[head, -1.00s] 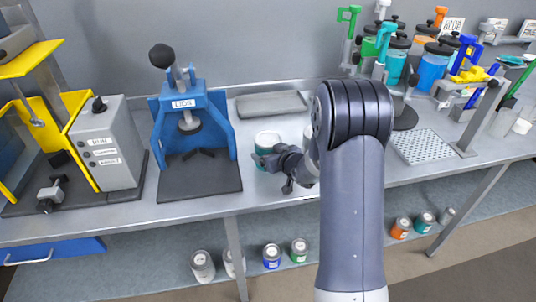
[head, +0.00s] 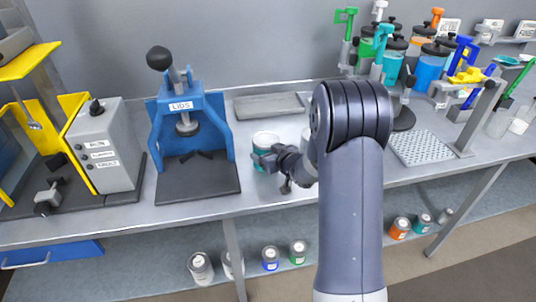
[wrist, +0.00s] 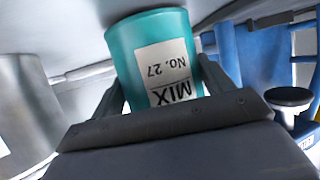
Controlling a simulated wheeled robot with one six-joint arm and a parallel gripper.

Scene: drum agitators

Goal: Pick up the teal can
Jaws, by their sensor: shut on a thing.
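The teal can (wrist: 130,48) fills the middle of the wrist view, with a white label reading "MIX No. 27". In the head view the teal can (head: 263,158) stands on the bench to the right of the blue lid press, and its top looks pale. My gripper (head: 268,164) reaches it from the right at the can's side. In the wrist view my gripper (wrist: 165,75) has a finger on each side of the can and is shut on it. I cannot tell whether the can touches the bench.
A blue press marked LIDS (head: 190,120) stands left of the can. A grey tray (head: 268,105) lies behind it. A silver can (wrist: 25,110) is close by in the wrist view. Colour dispensers (head: 400,65) stand at the back right. Several cans sit on the lower shelf (head: 150,278).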

